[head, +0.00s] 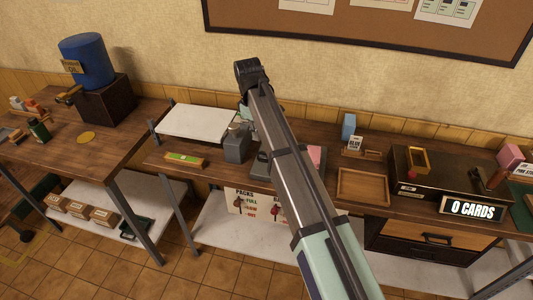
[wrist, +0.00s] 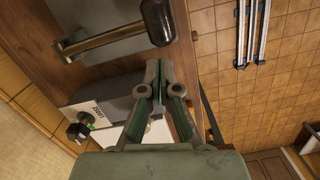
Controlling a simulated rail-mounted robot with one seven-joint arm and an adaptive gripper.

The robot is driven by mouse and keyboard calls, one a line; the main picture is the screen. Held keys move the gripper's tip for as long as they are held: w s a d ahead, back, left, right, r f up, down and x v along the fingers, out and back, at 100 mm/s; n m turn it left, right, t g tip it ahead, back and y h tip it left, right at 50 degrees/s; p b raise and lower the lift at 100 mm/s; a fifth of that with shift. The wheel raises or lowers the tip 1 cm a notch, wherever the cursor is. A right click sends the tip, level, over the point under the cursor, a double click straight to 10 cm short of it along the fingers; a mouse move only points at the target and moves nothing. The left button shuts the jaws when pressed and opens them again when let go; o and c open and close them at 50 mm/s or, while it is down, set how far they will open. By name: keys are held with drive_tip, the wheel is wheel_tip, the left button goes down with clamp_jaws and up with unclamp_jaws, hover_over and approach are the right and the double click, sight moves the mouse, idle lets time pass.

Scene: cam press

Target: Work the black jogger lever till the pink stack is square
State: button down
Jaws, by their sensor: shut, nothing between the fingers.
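In the wrist view, the lever shows as a metal bar ending in a rounded black grip (wrist: 157,22), over a grey plate. My gripper (wrist: 157,68) is shut and empty, its fingertips just below the grip in the picture; I cannot tell whether they touch it. In the head view, the pink stack (head: 315,154) peeks out right of my arm, mostly hidden, so I cannot judge how square it is. A dark grey base (head: 260,163) shows left of my arm. My arm hides the lever and gripper fingers there.
A grey machine (head: 237,143) stands left of my arm, beside a green-topped block (head: 185,159). An empty wooden tray (head: 363,187) and a "0 CARDS" press (head: 471,209) are on the right. A blue drum (head: 86,60) stands on the left table.

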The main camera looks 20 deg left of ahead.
drive_tip(key=r, duration=0.4)
drive_tip(key=shift+a+r, duration=0.15)
drive_tip(key=shift+a, duration=0.05)
idle(0.7)
